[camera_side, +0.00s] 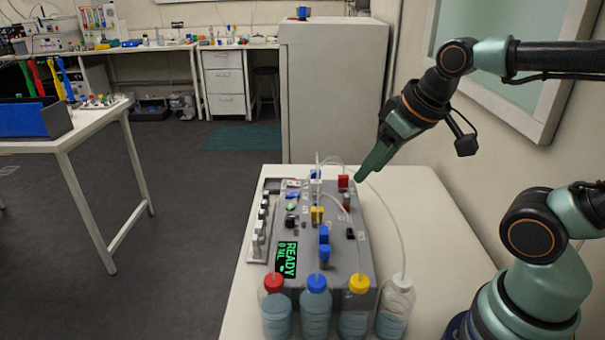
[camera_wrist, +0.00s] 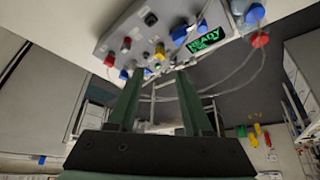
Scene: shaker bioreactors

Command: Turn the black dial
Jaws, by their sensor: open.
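The grey bioreactor unit (camera_side: 290,255) lies on the white table, with coloured knobs and a green READY display on its top. A small black part (camera_side: 350,234) sits on its right side, and another black knob (camera_side: 290,221) on its left side. In the wrist view a round black dial (camera_wrist: 150,19) shows near the top of the panel. I cannot tell which side-view part it matches. My gripper (camera_side: 361,179) points down and left above the unit's far right corner, apart from the black parts. In the wrist view its fingers (camera_wrist: 158,74) are spread and empty.
Several capped bottles (camera_side: 315,305) stand along the unit's near edge. Thin clear tubes (camera_side: 385,205) arch over its right side. Red knobs (camera_side: 344,181) and a yellow one (camera_side: 317,214) stand near the gripper's side. The white table (camera_side: 430,245) is clear at right.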

